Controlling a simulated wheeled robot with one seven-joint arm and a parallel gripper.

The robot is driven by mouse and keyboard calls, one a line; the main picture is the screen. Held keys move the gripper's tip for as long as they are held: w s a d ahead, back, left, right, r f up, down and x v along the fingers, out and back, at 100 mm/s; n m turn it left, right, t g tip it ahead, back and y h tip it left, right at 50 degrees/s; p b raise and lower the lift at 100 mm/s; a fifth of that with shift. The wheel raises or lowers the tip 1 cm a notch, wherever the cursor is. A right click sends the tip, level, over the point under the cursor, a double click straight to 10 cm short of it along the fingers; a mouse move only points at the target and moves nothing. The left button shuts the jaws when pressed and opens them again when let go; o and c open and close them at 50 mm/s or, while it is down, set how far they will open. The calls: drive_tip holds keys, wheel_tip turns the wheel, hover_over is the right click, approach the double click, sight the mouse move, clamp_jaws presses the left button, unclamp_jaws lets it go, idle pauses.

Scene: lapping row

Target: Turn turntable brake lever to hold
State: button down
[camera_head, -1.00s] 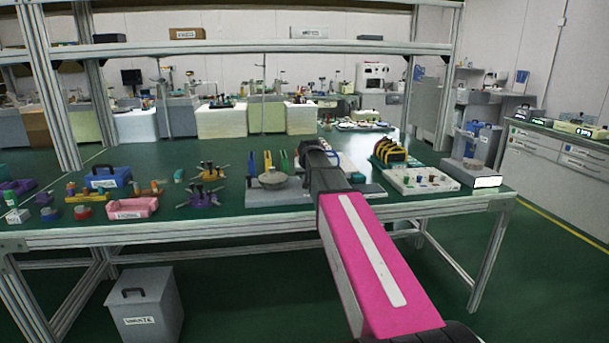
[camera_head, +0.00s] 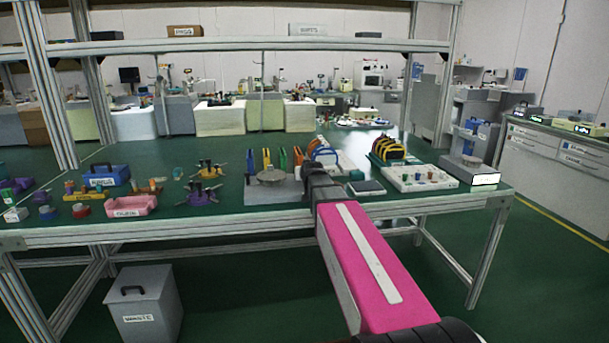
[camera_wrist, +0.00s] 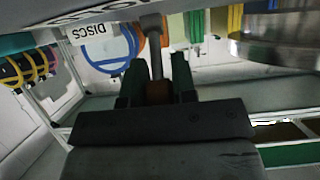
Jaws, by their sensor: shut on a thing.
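The turntable (camera_head: 272,176) is a round grey disc on a grey base plate (camera_head: 265,196) on the green bench. Its metal side shows at the upper right of the wrist view (camera_wrist: 280,42). The brake lever (camera_wrist: 153,45) is a grey rod with a brown knob (camera_wrist: 158,92), at the middle of the wrist view. My gripper (camera_wrist: 157,80) is shut on the knob, with one dark finger on each side. In the head view my arm hides the lever and the fingertips. I cannot read the lever's setting.
Yellow, green and orange upright pieces (camera_head: 283,158) stand behind the turntable. A flat dark-topped box (camera_head: 366,187) and a white tray (camera_head: 420,180) lie to the right.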

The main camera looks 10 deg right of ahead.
drive_tip(key=c, duration=0.9)
unclamp_jaws()
drive_tip(key=v, duration=1.1)
